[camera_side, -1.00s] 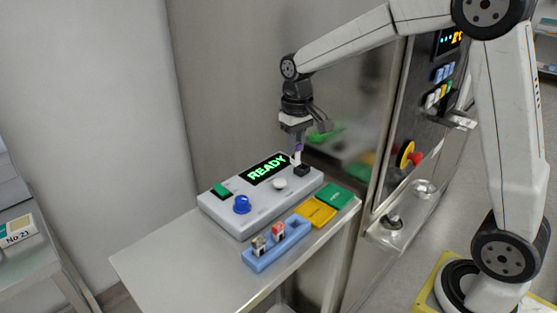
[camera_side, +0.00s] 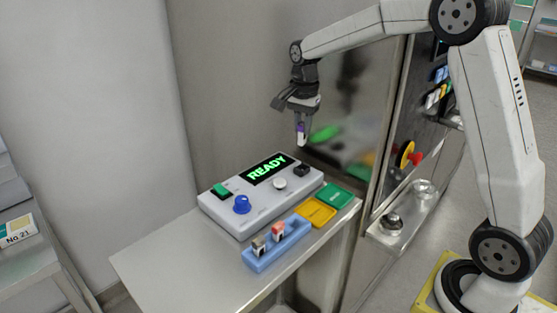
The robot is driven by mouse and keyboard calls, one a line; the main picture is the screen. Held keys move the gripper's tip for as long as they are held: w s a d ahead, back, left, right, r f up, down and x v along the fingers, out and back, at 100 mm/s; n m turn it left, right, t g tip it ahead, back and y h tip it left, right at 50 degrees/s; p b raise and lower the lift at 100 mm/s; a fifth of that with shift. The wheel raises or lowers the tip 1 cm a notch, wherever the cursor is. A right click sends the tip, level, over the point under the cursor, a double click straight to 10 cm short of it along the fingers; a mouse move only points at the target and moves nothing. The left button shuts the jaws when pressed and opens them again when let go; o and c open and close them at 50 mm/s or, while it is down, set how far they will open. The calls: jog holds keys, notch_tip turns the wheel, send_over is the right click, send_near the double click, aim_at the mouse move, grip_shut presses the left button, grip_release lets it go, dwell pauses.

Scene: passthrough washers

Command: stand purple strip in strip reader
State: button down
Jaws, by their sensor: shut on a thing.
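The purple strip (camera_side: 301,131) shows as a small pale strip with a purple part, hanging upright from my gripper (camera_side: 303,122). My gripper is shut on it and holds it in the air above the far right part of the strip reader. The strip reader (camera_side: 247,203) is a grey box on the table with a lit READY screen, a blue knob, a green switch and a round white button. A small black block (camera_side: 302,170) with its slot sits at its right end. The strip's lower end is clear of the block.
A blue rack (camera_side: 262,262) in front of the reader holds two strips, one grey-topped and one red-topped. Yellow (camera_side: 317,213) and green (camera_side: 335,195) pads lie to its right. A steel wall stands behind; the table's front left is bare.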

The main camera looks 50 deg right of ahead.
aim_at(303, 140)
jog(key=shift+w+d+m, duration=0.2)
jog(key=shift+d+m, duration=0.4)
jog(key=shift+m, duration=0.6)
jog(key=shift+f, duration=0.1)
jog(key=shift+f, duration=2.3)
jog(key=shift+f, duration=2.35)
dwell(0.5)
jog(key=shift+c, duration=0.5)
grip_release()
jog(key=shift+r, duration=0.15)
